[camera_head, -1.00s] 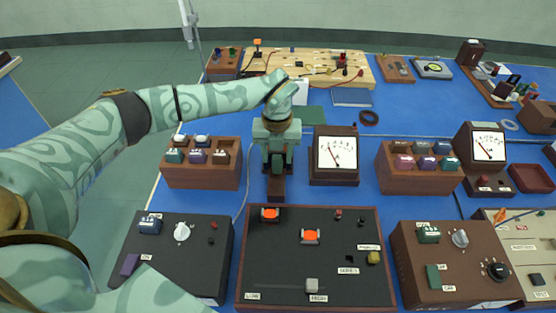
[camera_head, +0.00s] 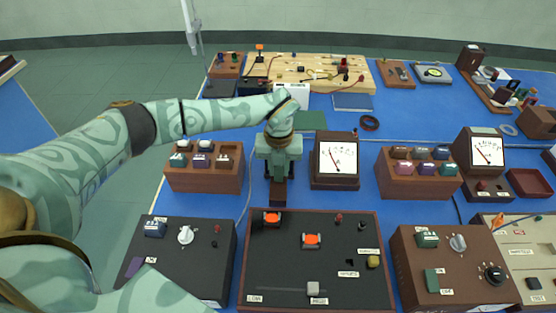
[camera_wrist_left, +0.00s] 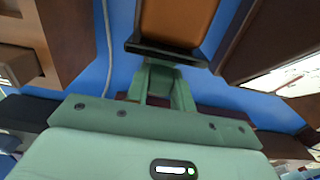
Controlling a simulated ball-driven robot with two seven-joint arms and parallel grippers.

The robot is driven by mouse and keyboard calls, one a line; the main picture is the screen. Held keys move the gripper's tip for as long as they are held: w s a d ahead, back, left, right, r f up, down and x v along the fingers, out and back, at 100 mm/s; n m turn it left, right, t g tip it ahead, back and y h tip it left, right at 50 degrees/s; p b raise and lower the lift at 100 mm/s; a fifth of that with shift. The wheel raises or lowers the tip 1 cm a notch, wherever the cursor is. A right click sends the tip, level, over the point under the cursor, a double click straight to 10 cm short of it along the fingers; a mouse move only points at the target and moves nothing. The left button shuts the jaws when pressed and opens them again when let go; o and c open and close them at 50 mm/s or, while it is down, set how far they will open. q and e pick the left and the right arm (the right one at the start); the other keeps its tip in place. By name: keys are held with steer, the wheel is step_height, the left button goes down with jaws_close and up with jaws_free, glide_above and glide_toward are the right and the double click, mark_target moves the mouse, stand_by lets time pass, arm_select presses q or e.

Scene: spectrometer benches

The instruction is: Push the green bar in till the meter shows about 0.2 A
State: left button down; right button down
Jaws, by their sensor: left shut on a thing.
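My left gripper (camera_head: 278,168) is beside the near meter, low over the bench, and shut on the green bar (camera_wrist_left: 160,82). In the left wrist view the bar is hard to tell from my green fingers. Its far end meets the black end plate of an orange-brown coil (camera_wrist_left: 178,20); how deep it sits inside is hidden. In the head view, a narrow dark brown block (camera_head: 278,193) shows just in front of the gripper. The meter (camera_head: 337,157) has a white dial with its needle leaning left of upright; its figures are too small to read. My right gripper is out of view.
A wooden box of weights (camera_head: 205,180) stands left of the gripper, another box (camera_head: 418,185) right of the meter. A black panel (camera_head: 315,262) with orange switches lies in front. A second meter (camera_head: 487,152) stands at far right. Blue bench top shows between them.

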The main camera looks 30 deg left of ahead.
arm_select(q)
steer(key=shift+s, duration=0.1)
steer(key=c, duration=1.2)
jaws_free()
steer(key=shift+r, duration=0.15)
step_height(320, 180, up, 16)
steer(key=p, duration=0.3)
